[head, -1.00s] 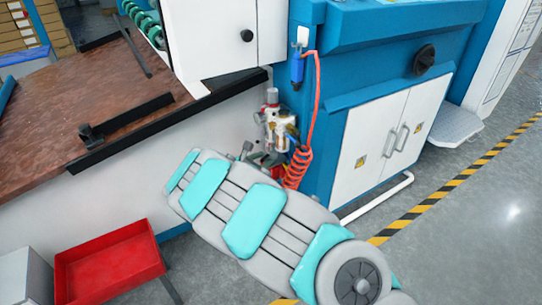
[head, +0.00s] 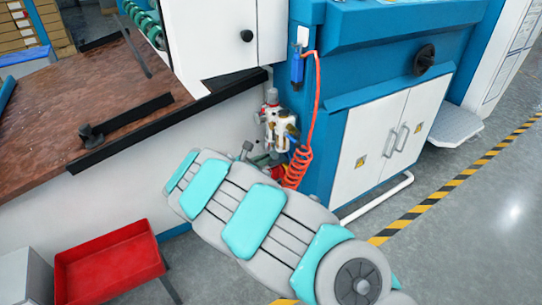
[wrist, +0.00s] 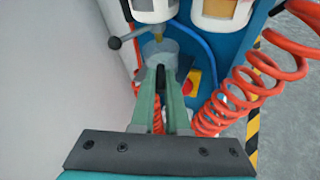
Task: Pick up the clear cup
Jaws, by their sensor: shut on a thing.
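The clear cup (wrist: 155,48) shows in the wrist view as a pale, see-through cylinder just under the valve unit. My gripper (wrist: 161,76) has its two green fingers reaching up to the cup and is shut on it. The fingertips cover the cup's lower part. In the head view my arm hides most of the gripper, and I cannot make out the cup clearly there.
The valve unit (head: 277,122) hangs close above the gripper, with a coiled orange hose (wrist: 262,85) at the right. A red and yellow knob (wrist: 191,82) is close beside the fingers. A white wall (wrist: 50,80) stands at left. A red tray (head: 110,262) is lower left.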

